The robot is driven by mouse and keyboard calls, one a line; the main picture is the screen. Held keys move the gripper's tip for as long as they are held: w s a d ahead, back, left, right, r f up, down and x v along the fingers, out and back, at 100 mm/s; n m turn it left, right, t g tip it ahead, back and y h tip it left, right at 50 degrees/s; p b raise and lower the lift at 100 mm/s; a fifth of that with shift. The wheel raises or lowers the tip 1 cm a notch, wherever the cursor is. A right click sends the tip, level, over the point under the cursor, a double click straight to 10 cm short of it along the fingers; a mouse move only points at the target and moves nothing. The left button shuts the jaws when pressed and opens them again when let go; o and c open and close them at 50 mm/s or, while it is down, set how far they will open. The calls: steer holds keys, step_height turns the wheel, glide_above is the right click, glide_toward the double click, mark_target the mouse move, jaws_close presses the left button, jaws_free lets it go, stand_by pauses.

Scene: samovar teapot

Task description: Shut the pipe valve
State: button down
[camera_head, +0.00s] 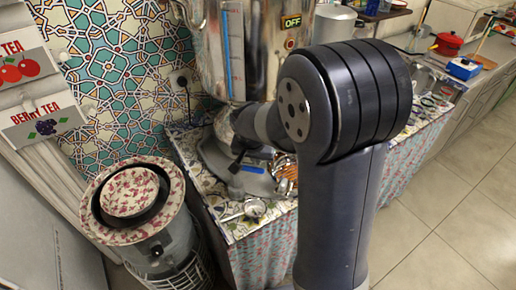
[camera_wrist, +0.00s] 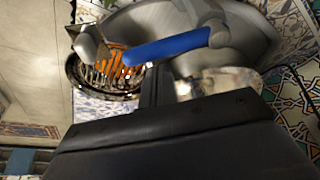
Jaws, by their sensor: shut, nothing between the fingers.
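The valve's blue lever handle (camera_wrist: 165,47) lies nearly level across the upper middle of the wrist view, joined at its right end to a grey metal fitting (camera_wrist: 218,30). In the head view a short blue bar of it (camera_head: 252,169) shows low on the samovar (camera_head: 262,45). My gripper (camera_wrist: 157,78) is shut and empty, its dark fingers just below the lever in the wrist view; I cannot tell whether they touch it. In the head view my arm hides much of the area around the valve.
A heater with a patterned bowl (camera_head: 130,192) stands at left. Tiled floor (camera_head: 440,262) at right is clear.

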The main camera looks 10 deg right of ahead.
mark_target(255, 172)
steer(key=shift+s+a, duration=0.2)
steer(key=shift+s, duration=0.15)
steer(key=shift+f, duration=0.1)
steer(key=m+b, duration=0.1)
steer(key=s+m+b, duration=0.1)
steer(key=b, duration=0.1)
steer(key=shift+s+a+f+h, duration=0.1)
steer(key=shift+a+f+h, duration=0.05)
steer(key=shift+a+h, duration=0.15)
steer(key=m+b, duration=0.1)
steer(key=s+m+g+b, duration=0.1)
steer(key=m, duration=0.1)
steer(key=shift+s+a+h, duration=0.15)
steer(key=shift+a+h, duration=0.15)
steer(key=shift+a, duration=0.05)
steer(key=m+b, duration=0.1)
steer(key=s+a+m, duration=0.1)
steer(key=shift+m+g+b, duration=0.35)
steer(key=shift+m+g, duration=0.05)
steer(key=a+m, duration=0.1)
steer(key=m, duration=0.1)
steer(key=s+a+m+g, duration=0.1)
steer(key=m, duration=0.1)
steer(key=a+m+g, duration=0.1)
steer(key=a+m, duration=0.1)
steer(key=m, duration=0.1)
steer(key=shift+s+r+h, duration=0.2)
steer(key=shift+r+h, duration=0.05)
steer(key=shift+h, duration=0.15)
steer(key=shift+a, duration=0.2)
